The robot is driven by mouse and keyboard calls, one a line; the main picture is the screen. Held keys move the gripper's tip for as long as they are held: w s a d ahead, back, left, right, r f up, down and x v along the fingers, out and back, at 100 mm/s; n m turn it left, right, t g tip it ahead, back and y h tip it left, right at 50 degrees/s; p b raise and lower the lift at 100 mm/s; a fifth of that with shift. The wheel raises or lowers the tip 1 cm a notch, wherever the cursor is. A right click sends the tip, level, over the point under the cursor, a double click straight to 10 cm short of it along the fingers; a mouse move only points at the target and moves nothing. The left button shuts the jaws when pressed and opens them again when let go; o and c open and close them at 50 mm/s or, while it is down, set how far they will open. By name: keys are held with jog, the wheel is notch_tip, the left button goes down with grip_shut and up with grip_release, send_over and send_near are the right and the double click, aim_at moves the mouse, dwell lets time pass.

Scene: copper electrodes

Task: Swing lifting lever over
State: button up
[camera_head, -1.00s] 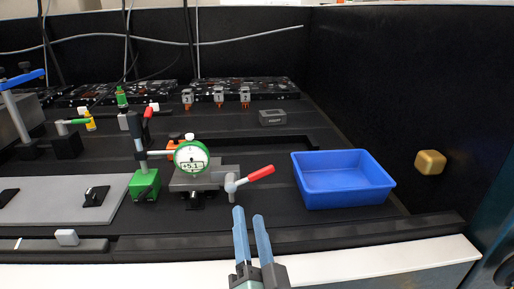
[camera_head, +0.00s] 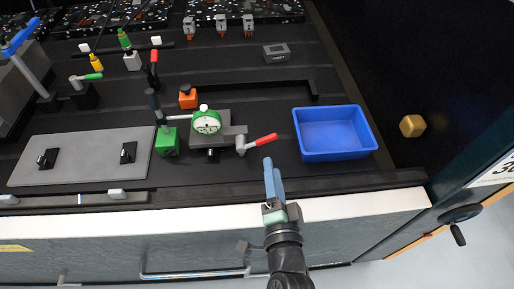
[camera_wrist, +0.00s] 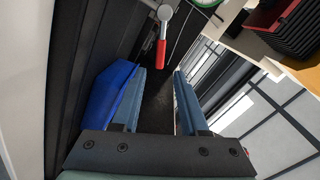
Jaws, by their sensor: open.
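A lever with a red grip (camera_head: 262,140) sticks out to the right from the grey block of the dial gauge stand. The round green-rimmed gauge (camera_head: 206,122) sits just left of it. In the wrist view the red grip (camera_wrist: 161,53) points down toward the gap between my fingers, on a grey metal arm. My gripper (camera_head: 270,162) is just in front of the lever, its blue fingers apart and empty. The wrist view shows my gripper (camera_wrist: 159,76) open, with the grip beyond the fingertips. I cannot tell the exact gap.
A blue bin (camera_head: 334,133) stands right of the lever, close to my fingers. A green block (camera_head: 167,141) with a black-handled post stands left of the gauge. An orange block (camera_head: 188,98) is behind. Other levers with red, green and blue handles stand further left. A grey plate (camera_head: 85,160) lies front left.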

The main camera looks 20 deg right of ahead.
aim_at(268, 141)
jog(key=shift+x, duration=4.05)
jog(key=shift+w+d, duration=0.1)
jog(key=shift+w, duration=0.2)
jog(key=shift+c, duration=0.3)
grip_shut()
